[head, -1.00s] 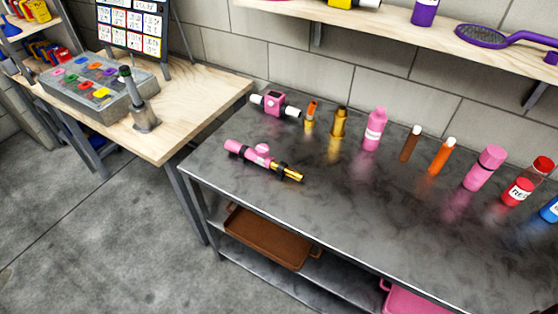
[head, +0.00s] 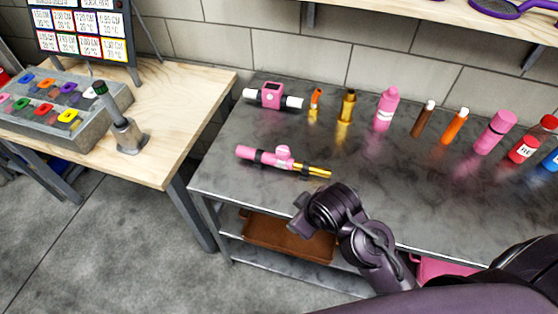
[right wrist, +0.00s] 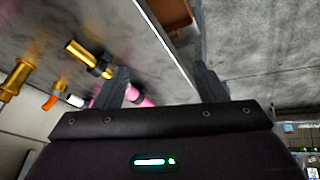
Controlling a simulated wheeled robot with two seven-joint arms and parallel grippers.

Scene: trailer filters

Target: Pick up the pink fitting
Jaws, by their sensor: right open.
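Two pink pieces lie on the grey metal table in the head view. One is a long pink fitting (head: 262,156) with a side knob, dark collars and a gold rod to the right. The other is a pink block (head: 271,96) with white ends, farther back. In the head view my right arm reaches in from the lower right, its end by the table's front edge, near the gold rod. In the right wrist view my right gripper (right wrist: 158,82) is open and empty. The gold rod (right wrist: 83,54) shows beyond its left finger, which partly hides the pink part (right wrist: 146,101). My left gripper is out of view.
A wooden bench (head: 180,110) stands left. A brown tray (head: 285,238) sits on the lower shelf.

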